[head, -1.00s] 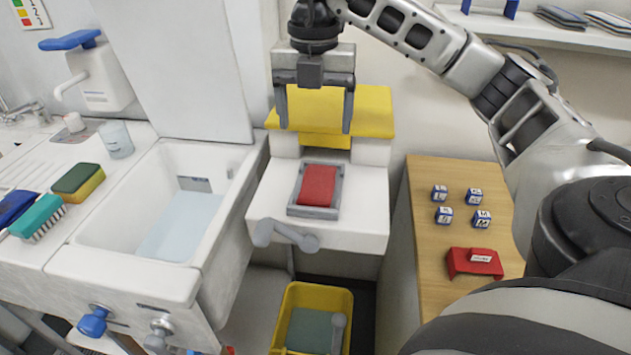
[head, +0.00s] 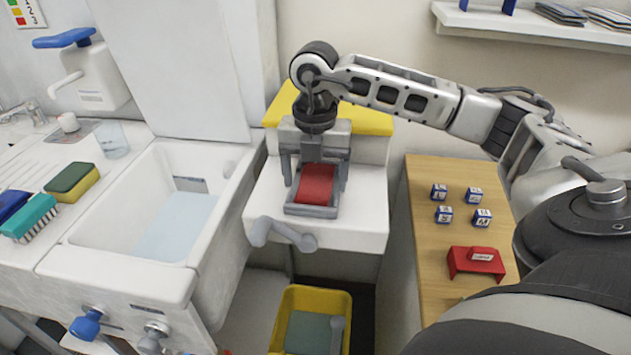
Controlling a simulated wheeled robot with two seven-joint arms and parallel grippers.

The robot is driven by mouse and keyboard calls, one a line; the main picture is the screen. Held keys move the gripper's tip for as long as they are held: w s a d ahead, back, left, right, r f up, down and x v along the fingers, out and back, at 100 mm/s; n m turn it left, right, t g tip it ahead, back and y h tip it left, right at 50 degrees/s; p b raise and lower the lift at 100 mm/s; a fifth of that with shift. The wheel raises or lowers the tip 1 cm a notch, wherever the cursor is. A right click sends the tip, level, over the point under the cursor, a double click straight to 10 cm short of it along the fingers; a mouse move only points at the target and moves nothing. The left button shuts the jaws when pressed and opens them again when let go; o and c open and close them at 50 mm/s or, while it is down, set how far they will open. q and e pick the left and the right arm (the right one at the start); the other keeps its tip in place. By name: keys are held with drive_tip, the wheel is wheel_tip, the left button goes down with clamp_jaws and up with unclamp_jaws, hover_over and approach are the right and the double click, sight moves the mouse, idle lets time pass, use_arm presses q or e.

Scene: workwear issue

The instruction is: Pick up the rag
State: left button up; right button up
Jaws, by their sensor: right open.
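A red rag (head: 315,188), a small folded block, lies in a shallow grey tray (head: 312,211) on the white stand. My right gripper (head: 316,180) points down over it, with its two fingers open, one at the rag's left side and one at its right. The fingertips are low, near the tray's sides; I cannot tell whether they touch the rag. The gripper body hides the rag's far end. My left gripper is not in view.
A sink (head: 110,205) is to the left. A wooden side table (head: 435,290) with several dice-like cubes and a red holder (head: 476,262) is to the right. A yellow bin (head: 345,300) is below.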

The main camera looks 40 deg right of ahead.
drive_tip(key=shift+c, duration=0.4)
drive_tip(key=c, duration=1.1)
drive_tip(key=shift+o, duration=0.2)
drive_tip(key=shift+r, duration=0.1)
